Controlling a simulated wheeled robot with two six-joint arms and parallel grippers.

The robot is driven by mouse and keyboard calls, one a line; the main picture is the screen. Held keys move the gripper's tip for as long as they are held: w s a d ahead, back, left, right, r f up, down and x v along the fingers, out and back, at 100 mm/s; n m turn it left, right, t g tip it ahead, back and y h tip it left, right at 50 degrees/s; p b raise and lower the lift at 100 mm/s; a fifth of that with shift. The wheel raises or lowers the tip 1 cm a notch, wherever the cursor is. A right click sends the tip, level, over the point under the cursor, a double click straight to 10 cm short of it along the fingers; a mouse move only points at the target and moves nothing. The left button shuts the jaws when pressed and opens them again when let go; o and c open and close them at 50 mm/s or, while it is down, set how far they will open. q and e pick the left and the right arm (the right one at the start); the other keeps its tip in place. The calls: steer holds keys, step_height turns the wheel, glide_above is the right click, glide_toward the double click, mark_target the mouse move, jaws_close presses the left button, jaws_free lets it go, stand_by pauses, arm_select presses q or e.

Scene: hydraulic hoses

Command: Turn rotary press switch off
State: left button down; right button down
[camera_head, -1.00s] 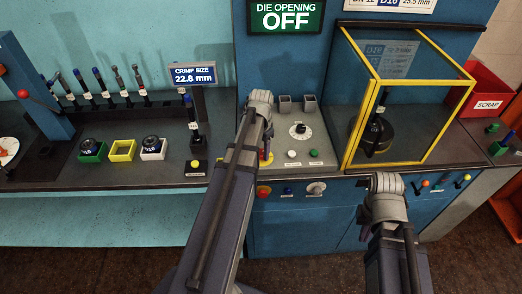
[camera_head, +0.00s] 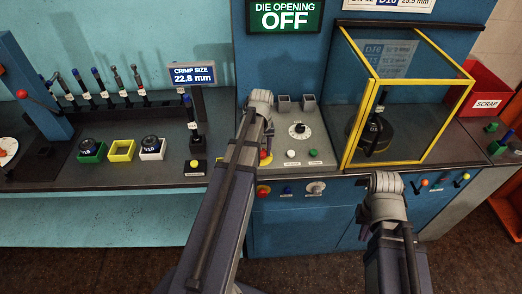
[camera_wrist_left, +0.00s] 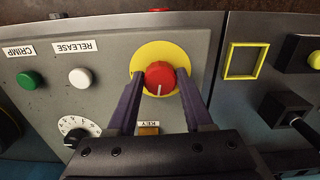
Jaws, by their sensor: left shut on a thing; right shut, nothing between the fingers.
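The rotary switch is a red knob (camera_wrist_left: 160,77) with a white line, on a round yellow plate (camera_wrist_left: 150,52), in the left wrist view. Its white line points down in that view. My left gripper (camera_wrist_left: 161,84) has one finger on each side of the knob and is shut on it. In the head view, only part of the red knob (camera_head: 264,155) shows beside my left arm, which hides much of it. My right gripper (camera_head: 365,227) is low in front of the blue cabinet, mostly hidden behind its own arm; it is shut and empty.
A black dial (camera_head: 299,129), a white button (camera_head: 291,153) and a green button (camera_head: 313,152) share the grey panel. A yellow-framed clear guard (camera_head: 405,120) stands to the right. The sign (camera_head: 285,17) reads DIE OPENING OFF. An empty yellow-rimmed holder (camera_head: 122,150) is at left.

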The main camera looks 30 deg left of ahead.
mark_target(261, 152)
arm_select(q)
steer(key=shift+n, duration=0.9)
steer(key=shift+c, duration=1.5)
jaws_free()
steer(key=shift+r, duration=0.15)
step_height(261, 152, up, 8)
steer(key=p, duration=0.8)
steer(key=shift+f, duration=0.2)
